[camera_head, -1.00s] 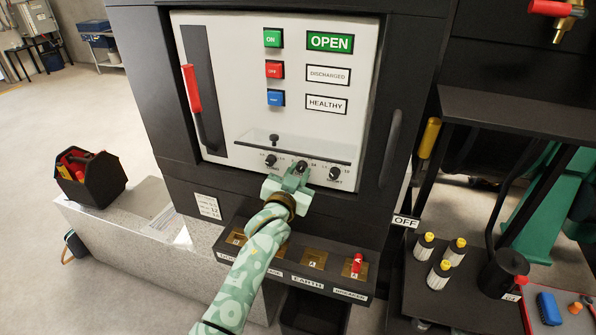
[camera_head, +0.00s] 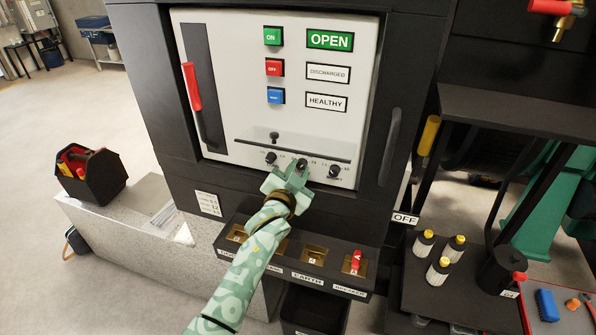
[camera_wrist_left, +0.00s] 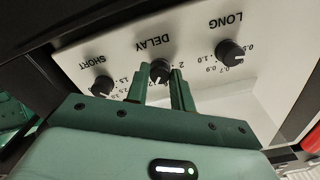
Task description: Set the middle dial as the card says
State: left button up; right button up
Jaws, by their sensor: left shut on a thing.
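Three black dials sit in a row low on the white panel. The middle dial (camera_head: 302,162) is labelled DELAY in the wrist view (camera_wrist_left: 160,68). My left gripper (camera_head: 299,170) is shut on this dial, with one finger on each side of its knob; the fingers (camera_wrist_left: 160,82) partly cover the dial and its scale. The LONG dial (camera_head: 270,158) is to its left and the SHORT dial (camera_head: 334,171) to its right in the head view. A small white card (camera_head: 208,203) is on the cabinet's lower left; its writing is too small to read. My right gripper is out of view.
A clear ledge (camera_head: 300,147) runs just above the dials. A red-handled lever (camera_head: 192,88) is at the panel's left. Below, a dark shelf holds a red key-like piece (camera_head: 356,260). A toolbox (camera_head: 90,173) stands on the left block.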

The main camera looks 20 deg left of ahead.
pick_arm(q)
jog(key=o, duration=1)
jog(key=shift+f, duration=0.1)
jog(key=s, duration=1.6)
jog(key=shift+s+a+b, duration=0.15)
jog(key=shift+a+b, duration=0.15)
jog(key=shift+b, duration=0.05)
